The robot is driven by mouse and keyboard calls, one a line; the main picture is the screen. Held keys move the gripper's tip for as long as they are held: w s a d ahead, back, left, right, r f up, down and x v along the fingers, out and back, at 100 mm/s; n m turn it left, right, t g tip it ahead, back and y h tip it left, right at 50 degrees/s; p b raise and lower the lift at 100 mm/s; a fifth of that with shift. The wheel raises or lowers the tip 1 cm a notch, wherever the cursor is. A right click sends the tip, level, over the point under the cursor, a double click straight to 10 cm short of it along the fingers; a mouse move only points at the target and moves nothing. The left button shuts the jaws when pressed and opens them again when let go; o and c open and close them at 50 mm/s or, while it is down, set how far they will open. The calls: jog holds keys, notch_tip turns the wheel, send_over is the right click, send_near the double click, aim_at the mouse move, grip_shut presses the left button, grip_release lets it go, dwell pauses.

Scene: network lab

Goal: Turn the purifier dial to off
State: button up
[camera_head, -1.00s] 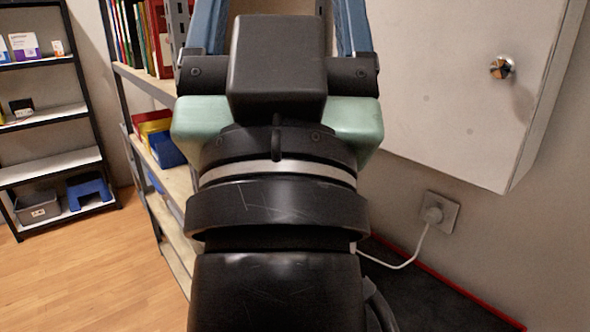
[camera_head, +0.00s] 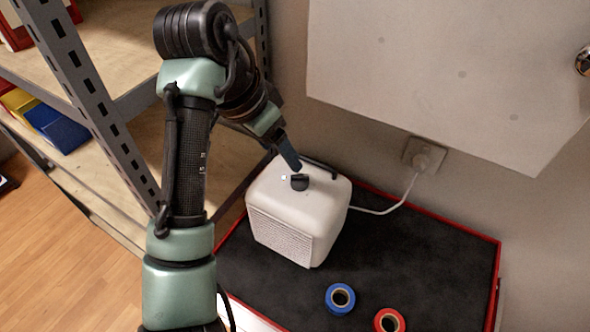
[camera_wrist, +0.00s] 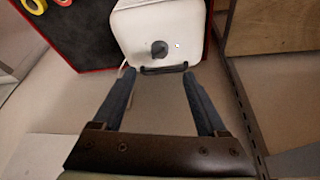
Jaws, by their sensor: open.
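The purifier (camera_head: 283,230) is a white box with a grille, standing on a black mat; its white top also shows in the wrist view (camera_wrist: 136,30). Its dial (camera_head: 299,184) is a small dark knob on top, seen from above in the wrist view (camera_wrist: 159,48), with a small pale mark beside it. A dark handle (camera_wrist: 165,69) runs along one top edge. My gripper (camera_head: 293,163) reaches down over the purifier, its tip close to the dial. In the wrist view my gripper (camera_wrist: 159,73) has two blue fingers wide apart, with nothing between them. I cannot tell whether the head-view fingertip touches the dial.
A white cable runs from the purifier to a wall socket (camera_head: 424,155). A wall cabinet (camera_head: 440,75) hangs above. A metal shelf (camera_head: 85,85) stands at the left.

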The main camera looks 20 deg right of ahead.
aim_at(298, 178)
jog(key=b+x, duration=0.1)
jog(key=x, duration=1)
jog(key=shift+d+f, duration=0.1)
jog(key=shift+d, duration=0.05)
jog(key=shift+c, duration=0.2)
grip_shut()
